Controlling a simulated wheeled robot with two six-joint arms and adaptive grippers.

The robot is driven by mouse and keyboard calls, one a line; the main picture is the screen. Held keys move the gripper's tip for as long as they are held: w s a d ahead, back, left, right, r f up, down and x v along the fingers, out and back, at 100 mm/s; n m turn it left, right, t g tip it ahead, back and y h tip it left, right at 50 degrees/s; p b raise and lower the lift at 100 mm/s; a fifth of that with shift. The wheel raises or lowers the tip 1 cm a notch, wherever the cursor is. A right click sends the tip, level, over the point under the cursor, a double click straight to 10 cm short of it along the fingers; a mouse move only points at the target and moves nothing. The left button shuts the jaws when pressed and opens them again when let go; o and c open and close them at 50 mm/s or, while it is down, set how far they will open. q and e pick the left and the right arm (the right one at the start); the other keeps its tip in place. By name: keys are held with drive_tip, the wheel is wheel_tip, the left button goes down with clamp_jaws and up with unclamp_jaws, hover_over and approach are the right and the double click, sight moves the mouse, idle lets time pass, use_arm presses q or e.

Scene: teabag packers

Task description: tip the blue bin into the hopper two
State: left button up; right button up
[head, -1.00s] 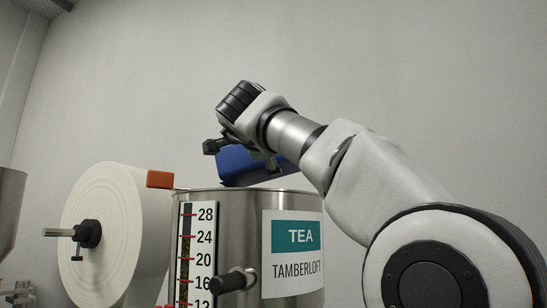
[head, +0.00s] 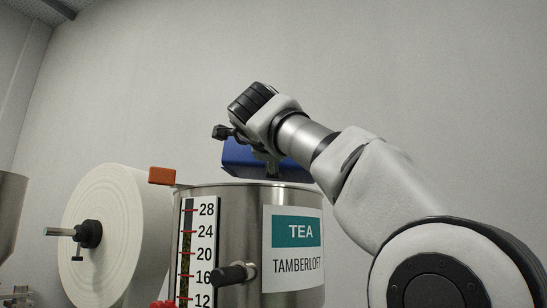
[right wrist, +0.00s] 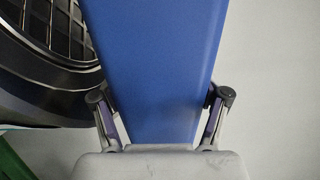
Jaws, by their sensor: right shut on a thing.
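The blue bin (head: 240,158) is held over the rim of a steel hopper (head: 240,205) labelled TEA TAMBERLOFT. The bin sits tilted behind and under my right gripper (head: 248,150), which is shut on it. In the right wrist view the bin's blue wall (right wrist: 155,60) runs between the two fingers of the right gripper (right wrist: 160,102). A dark round opening with a grille (right wrist: 45,35) shows beside the bin. I cannot see the bin's inside or the hopper's contents from above. No number two shows on the hopper. My left gripper is not in view.
A large white roll (head: 112,235) on a spindle stands left of the hopper, with an orange block (head: 162,176) by the hopper rim. A level scale (head: 200,250) and a black knob (head: 232,275) are on the hopper's front. A green edge (right wrist: 12,160) shows in the wrist view.

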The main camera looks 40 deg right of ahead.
drive_tip(key=shift+s+d+r+m, duration=0.1)
drive_tip(key=shift+d+r+m, duration=0.1)
drive_tip(key=shift+m, duration=0.4)
drive_tip(key=shift+r, duration=0.1)
drive_tip(key=r+m+p, duration=0.1)
drive_tip(key=m+p, duration=0.1)
drive_tip(key=shift+w+a+r+m, duration=0.2)
drive_tip(key=shift+r+m, duration=0.1)
drive_tip(key=shift+r, duration=0.1)
drive_tip(key=shift+r+m, duration=0.2)
drive_tip(key=shift+m, duration=0.7)
